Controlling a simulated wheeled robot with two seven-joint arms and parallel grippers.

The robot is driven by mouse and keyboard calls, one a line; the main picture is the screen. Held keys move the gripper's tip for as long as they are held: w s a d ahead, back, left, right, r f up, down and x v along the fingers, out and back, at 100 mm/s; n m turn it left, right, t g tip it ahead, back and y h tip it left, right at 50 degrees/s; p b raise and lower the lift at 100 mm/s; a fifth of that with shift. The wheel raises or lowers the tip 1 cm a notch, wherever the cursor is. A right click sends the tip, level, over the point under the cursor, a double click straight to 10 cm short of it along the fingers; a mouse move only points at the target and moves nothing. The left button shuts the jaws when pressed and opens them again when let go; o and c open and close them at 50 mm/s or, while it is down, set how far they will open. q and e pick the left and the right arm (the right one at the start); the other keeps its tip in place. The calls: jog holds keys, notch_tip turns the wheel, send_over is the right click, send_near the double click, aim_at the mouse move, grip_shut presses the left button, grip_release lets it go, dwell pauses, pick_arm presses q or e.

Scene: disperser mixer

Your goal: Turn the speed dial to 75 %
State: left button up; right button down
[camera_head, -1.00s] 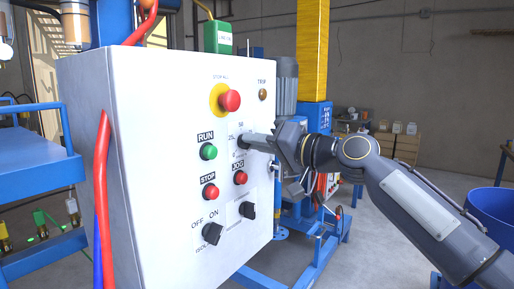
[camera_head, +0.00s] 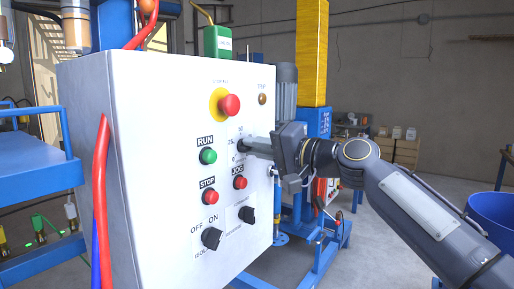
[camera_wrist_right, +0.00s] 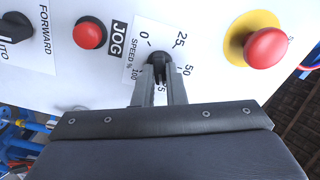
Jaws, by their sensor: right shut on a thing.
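The black speed dial (camera_wrist_right: 157,62) sits on a white scale plate marked 0, 25, 50, 75 and 100 in the right wrist view. My right gripper (camera_wrist_right: 160,76) is shut on the dial, with one finger on each side. The fingers partly cover the 75 and 100 marks, and I cannot read the dial's exact setting. In the head view my right gripper (camera_head: 246,146) reaches the panel from the right, and the dial is mostly hidden by its fingertips. My left gripper is not in view.
The white control panel (camera_head: 150,130) carries a red emergency stop (camera_head: 230,104), a green RUN button (camera_head: 208,156), red STOP (camera_head: 210,197) and JOG (camera_head: 239,183) buttons, and two black selector switches below. A red hose (camera_head: 101,200) runs along its left side.

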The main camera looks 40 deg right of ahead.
jog(key=c, duration=1.5)
grip_release()
jog(key=b+v, duration=0.1)
jog(key=v, duration=0.7)
jog(key=shift+w, duration=0.1)
jog(key=s+a+f+n+g+p, duration=0.1)
jog(key=s+a+f+n+g, duration=0.15)
jog(key=a+f, duration=0.6)
jog(key=s+a+f+n+g+p, duration=0.1)
jog(key=s+a+f+n+g, duration=0.25)
jog(key=f, duration=0.75)
jog(key=s+a+f+n+g, duration=0.1)
jog(key=s+a+f+g, duration=0.1)
jog(key=f, duration=0.3)
jog(key=s+a+f+g+p, duration=0.1)
jog(key=s+a+f+g, duration=0.1)
jog(key=f, duration=0.3)
jog(key=s+a+f+n+g+h, duration=0.1)
jog(key=s+a+f, duration=0.2)
jog(key=f, duration=0.3)
jog(key=shift+s+a+n+g+p, duration=0.1)
jog(key=shift+n+g+p, duration=0.2)
jog(key=shift+g, duration=0.1)
